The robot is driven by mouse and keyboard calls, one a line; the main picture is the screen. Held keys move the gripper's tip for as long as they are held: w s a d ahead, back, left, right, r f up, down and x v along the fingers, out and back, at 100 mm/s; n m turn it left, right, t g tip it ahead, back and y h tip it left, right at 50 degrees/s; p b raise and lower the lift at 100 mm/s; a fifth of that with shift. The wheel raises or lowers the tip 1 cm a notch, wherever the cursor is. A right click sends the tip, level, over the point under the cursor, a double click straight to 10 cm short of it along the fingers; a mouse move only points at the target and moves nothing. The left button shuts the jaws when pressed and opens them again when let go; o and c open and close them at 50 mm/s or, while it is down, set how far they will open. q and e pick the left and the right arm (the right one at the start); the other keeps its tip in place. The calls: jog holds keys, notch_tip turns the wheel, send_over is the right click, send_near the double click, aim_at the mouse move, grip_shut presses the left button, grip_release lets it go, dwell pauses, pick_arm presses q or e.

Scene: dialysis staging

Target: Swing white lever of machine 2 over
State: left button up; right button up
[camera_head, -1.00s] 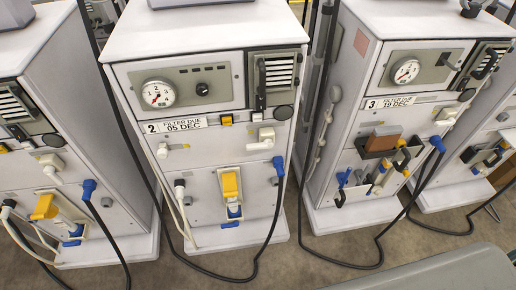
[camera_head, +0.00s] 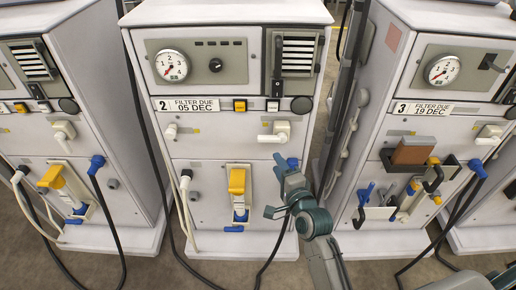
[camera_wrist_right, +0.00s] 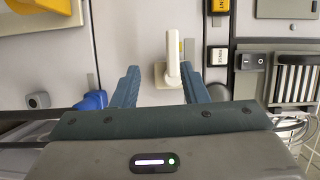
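Machine 2 (camera_head: 208,147) stands in the middle of the head view, marked "2 FILTER DUE 05 DEC". Its white lever (camera_head: 273,132) is on the right of the front panel, its handle pointing left. My right gripper (camera_head: 275,186) is below the lever, beside the blue plug. In the right wrist view, the white lever (camera_wrist_right: 173,62) appears beyond and between the two spread fingers of my right gripper (camera_wrist_right: 158,78). The gripper is open and holds nothing; I see no contact with the lever. My left gripper is not in view.
A yellow handle (camera_head: 237,181) sits lower on machine 2. A blue plug (camera_wrist_right: 92,100) is close to one finger. Machine 3 (camera_head: 394,122) stands to the right with a brown block (camera_head: 411,151); another machine is at left. Black hoses hang in front.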

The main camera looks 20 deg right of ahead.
aim_at(265, 141)
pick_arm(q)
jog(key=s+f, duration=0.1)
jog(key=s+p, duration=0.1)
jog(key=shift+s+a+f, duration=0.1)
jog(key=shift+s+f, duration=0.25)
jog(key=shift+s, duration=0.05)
pick_arm(e)
jog(key=w, duration=0.3)
jog(key=w+a+r, duration=0.1)
jog(key=w, duration=0.6)
jog(key=shift+w+a+r, duration=0.3)
jog(key=shift+w, duration=0.1)
jog(key=shift+c, duration=0.2)
grip_shut()
